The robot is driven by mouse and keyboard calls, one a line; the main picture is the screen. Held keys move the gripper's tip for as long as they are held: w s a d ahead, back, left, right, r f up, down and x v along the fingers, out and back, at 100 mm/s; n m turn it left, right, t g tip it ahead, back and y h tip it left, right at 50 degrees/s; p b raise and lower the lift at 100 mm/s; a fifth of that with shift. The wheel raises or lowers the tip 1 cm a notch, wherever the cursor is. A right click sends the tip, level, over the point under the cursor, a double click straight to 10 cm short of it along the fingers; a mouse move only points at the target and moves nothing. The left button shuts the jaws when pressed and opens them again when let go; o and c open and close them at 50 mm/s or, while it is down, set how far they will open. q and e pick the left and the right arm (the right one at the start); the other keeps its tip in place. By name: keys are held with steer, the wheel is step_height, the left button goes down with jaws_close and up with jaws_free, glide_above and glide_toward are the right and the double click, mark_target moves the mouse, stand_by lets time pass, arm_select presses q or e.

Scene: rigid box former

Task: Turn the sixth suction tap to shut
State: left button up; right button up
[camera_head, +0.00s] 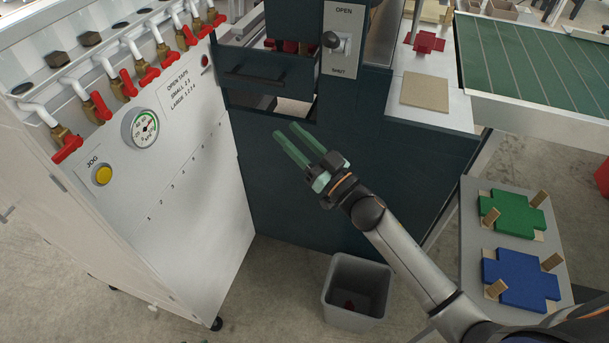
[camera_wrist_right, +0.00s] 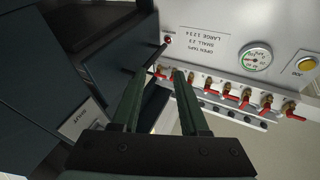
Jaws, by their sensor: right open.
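The white machine carries a row of several red-handled suction taps on brass bodies with white pipes. Counted from the near end by the gauge, the sixth suction tap (camera_head: 188,36) is near the far end, its red handle roughly in line with its pipe. In the right wrist view the sixth tap (camera_wrist_right: 190,78) seems to lie just beyond my right gripper's finger. My right gripper (camera_head: 285,130) is open and empty, its green fingers in front of the dark cabinet, apart from the taps. In the right wrist view its fingers (camera_wrist_right: 158,75) point toward the tap row. My left gripper is not in view.
The pressure gauge (camera_head: 140,128) and yellow JOG button (camera_head: 103,175) are on the white panel. The dark cabinet (camera_head: 300,190) has a protruding drawer and an OPEN/SHUT switch (camera_head: 335,40). A grey bin (camera_head: 354,292) stands on the floor. Green and blue crosses lie on a grey side table.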

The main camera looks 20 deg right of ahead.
steer(key=s+d+f+m+h, duration=0.1)
steer(key=s+f+m+h, duration=0.1)
steer(key=f, duration=0.6)
steer(key=shift+s+d+f+g+h+b, duration=0.2)
steer(key=shift+s+g+h+b, duration=0.25)
steer(key=shift+s+h, duration=0.35)
